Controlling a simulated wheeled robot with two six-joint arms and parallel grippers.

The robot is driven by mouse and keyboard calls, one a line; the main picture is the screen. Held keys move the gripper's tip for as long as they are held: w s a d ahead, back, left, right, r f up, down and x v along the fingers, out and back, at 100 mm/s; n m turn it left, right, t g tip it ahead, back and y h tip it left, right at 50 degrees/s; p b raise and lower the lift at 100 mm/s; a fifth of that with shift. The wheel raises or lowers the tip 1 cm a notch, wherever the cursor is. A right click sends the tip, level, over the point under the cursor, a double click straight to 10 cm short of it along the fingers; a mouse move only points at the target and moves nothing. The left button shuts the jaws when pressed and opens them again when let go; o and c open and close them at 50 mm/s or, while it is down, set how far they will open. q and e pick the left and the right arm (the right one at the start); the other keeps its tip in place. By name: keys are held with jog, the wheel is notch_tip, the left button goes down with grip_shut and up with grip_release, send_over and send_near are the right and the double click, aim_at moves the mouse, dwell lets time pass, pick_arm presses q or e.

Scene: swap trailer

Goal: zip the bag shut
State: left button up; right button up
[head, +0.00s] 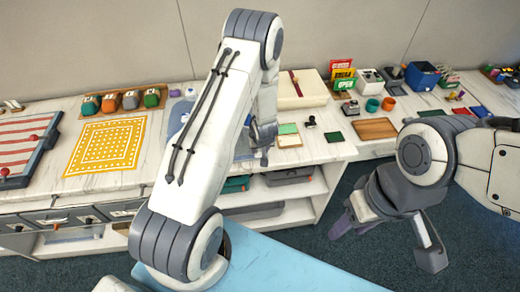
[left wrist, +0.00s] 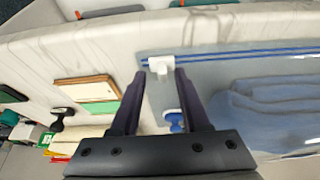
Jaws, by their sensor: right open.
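The clear bag (left wrist: 215,75) lies on the counter with folded blue cloth (left wrist: 270,112) inside, in the left wrist view. A blue zip line (left wrist: 240,55) runs along its edge, with a white slider (left wrist: 160,66) on it. My left gripper (left wrist: 161,78) is open, its fingertips on either side of the slider with gaps showing. In the head view, my left gripper (head: 264,150) points down at the counter's front, and my arm hides most of the bag (head: 243,148). My right gripper (head: 350,218) is open and empty, in front of the counter, away from the bag.
Right of the bag lie a green notepad (head: 288,129), a dark stamp (head: 310,122) and a wooden tray (head: 375,128). A yellow patterned cloth (head: 108,144) lies to the left. Open shelves (head: 280,190) are below the counter.

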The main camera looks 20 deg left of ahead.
pick_arm(q)
jog(key=shift+r, duration=0.1)
jog(key=p+v, duration=0.1)
jog(key=v, duration=0.9)
jog(key=shift+s+r, duration=0.1)
jog(key=shift+r, duration=0.05)
jog(key=s+d+r+m+h+b, duration=0.1)
jog(key=s+d+r+m+h, duration=0.15)
jog(key=d, duration=0.35)
jog(key=s+d+r+m+h+b, duration=0.1)
jog(key=d+r, duration=0.2)
jog(key=d, duration=0.3)
jog(key=s+d+r+m+h, duration=0.1)
jog(key=s+d+r+m, duration=0.15)
jog(key=d, duration=0.35)
jog(key=s+d+r+m+g+h+b, duration=0.15)
jog(key=s+d+r+m, duration=0.3)
jog(key=s, duration=0.45)
jog(key=s+a+r+m+g+y+b, duration=0.1)
jog(key=s, duration=0.4)
jog(key=s+a+r+m+g+y, duration=0.1)
jog(key=s+a+r+m, duration=0.1)
jog(key=s, duration=0.4)
jog(key=shift+s+b, duration=0.35)
